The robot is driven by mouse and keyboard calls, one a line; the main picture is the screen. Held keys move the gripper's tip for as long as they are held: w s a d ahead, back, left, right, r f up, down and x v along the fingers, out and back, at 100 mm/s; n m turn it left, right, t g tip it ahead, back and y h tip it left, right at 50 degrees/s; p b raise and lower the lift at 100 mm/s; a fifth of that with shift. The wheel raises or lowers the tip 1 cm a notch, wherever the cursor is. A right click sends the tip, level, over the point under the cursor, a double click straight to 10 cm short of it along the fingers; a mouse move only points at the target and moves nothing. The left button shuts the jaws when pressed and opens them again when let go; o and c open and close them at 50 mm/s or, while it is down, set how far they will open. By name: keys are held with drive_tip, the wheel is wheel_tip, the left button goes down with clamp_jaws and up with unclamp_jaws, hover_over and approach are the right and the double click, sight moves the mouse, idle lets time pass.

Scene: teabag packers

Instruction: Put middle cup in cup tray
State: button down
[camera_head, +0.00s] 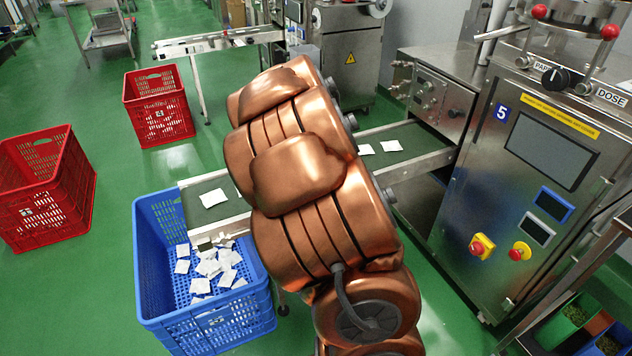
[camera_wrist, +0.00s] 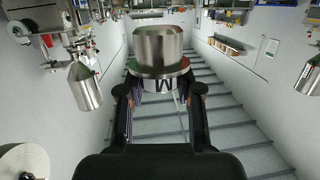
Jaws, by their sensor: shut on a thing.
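A shiny steel cup (camera_wrist: 158,50) with a wide flange shows in the wrist view, between the tips of my gripper (camera_wrist: 160,88). The two black fingers are closed in on its near end, and it extends away from the gripper. A dark letter-like mark shows near the fingertips below the flange. In the head view my copper arm fills the middle, and my gripper and the cup do not show.
A blue crate (camera_head: 154,284) with several white teabags stands below the conveyor (camera_head: 430,157) end. Two red crates (camera_head: 131,99) (camera_head: 71,202) stand on the left floor. A steel machine (camera_head: 478,190) stands at right. The wrist view shows hanging steel cones (camera_wrist: 84,86) and beams.

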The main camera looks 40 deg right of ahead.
drive_tip(key=s+d+f+n+y+b, duration=0.1)
drive_tip(key=s+d+f+b, duration=0.3)
drive_tip(key=s+f+b, duration=0.35)
drive_tip(key=s+d+f+y+b, duration=0.1)
drive_tip(key=s+d+f+b, duration=0.45)
drive_tip(key=s+f, duration=0.25)
drive_tip(key=b+x, duration=0.1)
drive_tip(key=x, duration=0.4)
drive_tip(key=a+r+b+x, duration=0.1)
drive_tip(key=b+x, duration=0.1)
drive_tip(key=x, duration=0.3)
drive_tip(key=r+b+x, duration=0.1)
drive_tip(key=x, duration=0.4)
drive_tip(key=shift+w+a+r+b, duration=0.15)
drive_tip(key=shift+w+b, duration=0.25)
drive_tip(key=shift+w, duration=0.15)
wheel_tip(320, 180, down, 4)
drive_tip(key=shift+w+r+b, duration=0.1)
drive_tip(key=shift+r+b, duration=0.05)
drive_tip(key=shift+b, duration=0.9)
drive_tip(key=shift+r, duration=0.1)
drive_tip(key=c, duration=0.8)
unclamp_jaws()
drive_tip(key=shift+o, duration=0.2)
